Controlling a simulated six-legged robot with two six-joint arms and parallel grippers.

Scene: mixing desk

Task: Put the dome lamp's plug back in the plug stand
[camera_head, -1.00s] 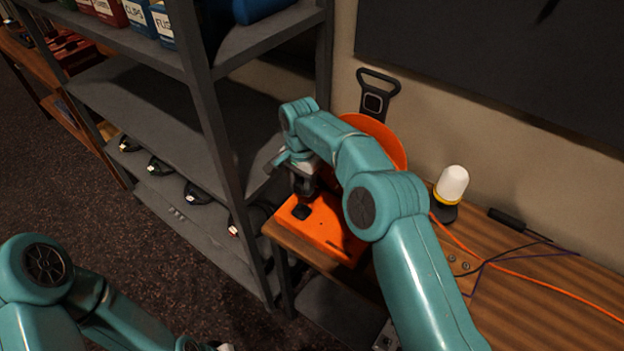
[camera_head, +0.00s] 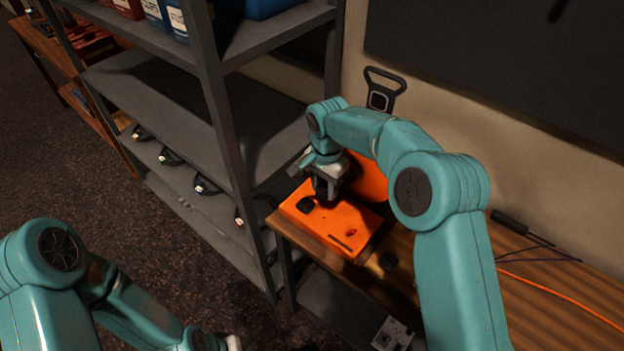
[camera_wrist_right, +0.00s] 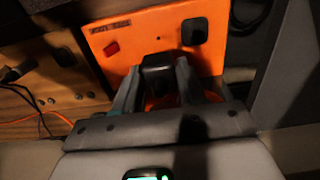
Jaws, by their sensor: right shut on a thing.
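An orange box (camera_head: 345,230) with a black square piece (camera_head: 306,204) on its top lies on the desk. I take it for the plug stand. In the right wrist view the box (camera_wrist_right: 120,50) also shows a red switch (camera_wrist_right: 112,48) and the black piece (camera_wrist_right: 193,31). My right gripper (camera_head: 326,192) is over the box, shut on a black plug (camera_wrist_right: 158,70) beside that piece. I cannot tell whether the plug touches the box.
An orange round thing (camera_head: 371,178) stands right behind the box. A grey metal shelf rack (camera_head: 222,120) rises close to the left of the desk. A black rod-shaped object (camera_head: 508,219) and an orange cable (camera_head: 560,290) lie on the wooden desk at right.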

